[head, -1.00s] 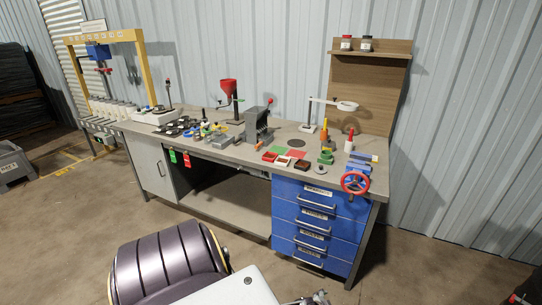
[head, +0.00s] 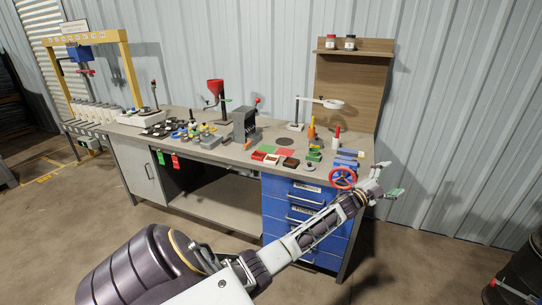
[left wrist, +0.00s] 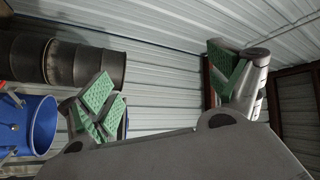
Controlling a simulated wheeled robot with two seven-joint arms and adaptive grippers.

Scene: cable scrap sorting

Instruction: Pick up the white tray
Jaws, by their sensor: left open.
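The white tray (head: 272,160) is a small shallow box lying on the workbench top, between a red tray (head: 258,156) and a dark brown tray (head: 290,163). My left gripper (head: 387,181) is held up in the air at the bench's right end, past the red handwheel and well to the right of the white tray. It is open and empty. In the left wrist view its two green-padded fingers (left wrist: 163,85) stand wide apart with the wall behind them. The white tray does not show there. My right gripper is not in view.
A red handwheel (head: 342,178) sticks out at the bench's front right corner. Red and green mats (head: 285,152) lie behind the trays. A grey block-shaped device (head: 244,125) stands left of them. A lamp (head: 320,103) stands behind. The left wrist view shows a blue barrel (left wrist: 38,122).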

